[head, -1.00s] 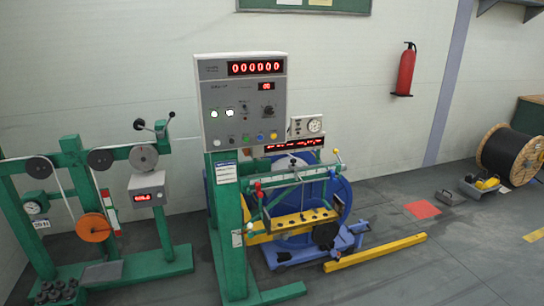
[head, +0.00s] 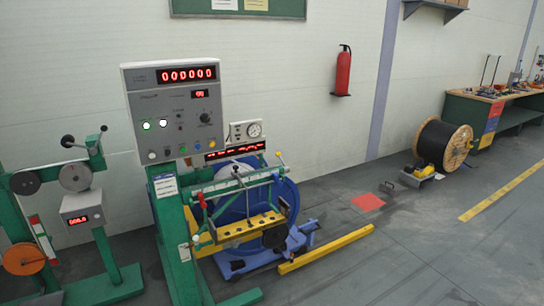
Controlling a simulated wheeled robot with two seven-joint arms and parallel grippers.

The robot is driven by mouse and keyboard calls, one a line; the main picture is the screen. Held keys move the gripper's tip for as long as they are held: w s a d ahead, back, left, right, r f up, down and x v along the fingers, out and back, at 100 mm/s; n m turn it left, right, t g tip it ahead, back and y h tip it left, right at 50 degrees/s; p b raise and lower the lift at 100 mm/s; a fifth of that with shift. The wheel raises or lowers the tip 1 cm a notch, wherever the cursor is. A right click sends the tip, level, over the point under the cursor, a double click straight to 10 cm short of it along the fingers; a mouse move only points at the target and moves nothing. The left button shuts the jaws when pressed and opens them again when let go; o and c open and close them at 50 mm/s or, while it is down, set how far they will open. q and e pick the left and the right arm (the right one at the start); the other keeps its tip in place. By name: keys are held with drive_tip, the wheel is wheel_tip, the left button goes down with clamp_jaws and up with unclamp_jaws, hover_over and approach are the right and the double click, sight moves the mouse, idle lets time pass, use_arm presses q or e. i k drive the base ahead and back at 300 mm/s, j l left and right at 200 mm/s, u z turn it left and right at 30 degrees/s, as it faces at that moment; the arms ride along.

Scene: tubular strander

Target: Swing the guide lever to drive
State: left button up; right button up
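The green strander frame with its guide assembly stands at centre-left in the head view. Several small levers or handles show on the assembly: a red-tipped one (head: 201,198) at its left end, a thin dark one (head: 237,172) near the middle, and a pale-yellow-tipped one (head: 279,155) at the upper right. I cannot tell which is the guide lever, or its position. A yellow bar with dark holes (head: 236,229) runs below them, in front of a blue reel (head: 288,192). Neither of my grippers is in view.
A grey control box (head: 172,110) stands above the assembly. A yellow floor rail (head: 326,249) lies at the assembly's right front. A red floor patch (head: 368,202), a black cable drum (head: 440,148) and a workbench (head: 490,108) are farther right. Open floor lies at the right front.

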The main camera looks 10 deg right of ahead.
sight(287, 169)
drive_tip(key=i+l, duration=0.1)
drive_tip(key=l, duration=0.4)
drive_tip(key=i+l, duration=0.15)
drive_tip(key=l, duration=0.4)
drive_tip(key=i+l, duration=0.1)
drive_tip(key=l, duration=0.4)
drive_tip(key=i+l+u, duration=0.1)
drive_tip(key=l, duration=0.45)
drive_tip(key=i+l+u, duration=0.1)
drive_tip(key=u, duration=0.25)
drive_tip(key=l+u, duration=0.15)
drive_tip(key=u, duration=0.2)
drive_tip(key=i+l+u, duration=0.15)
drive_tip(key=u, duration=0.25)
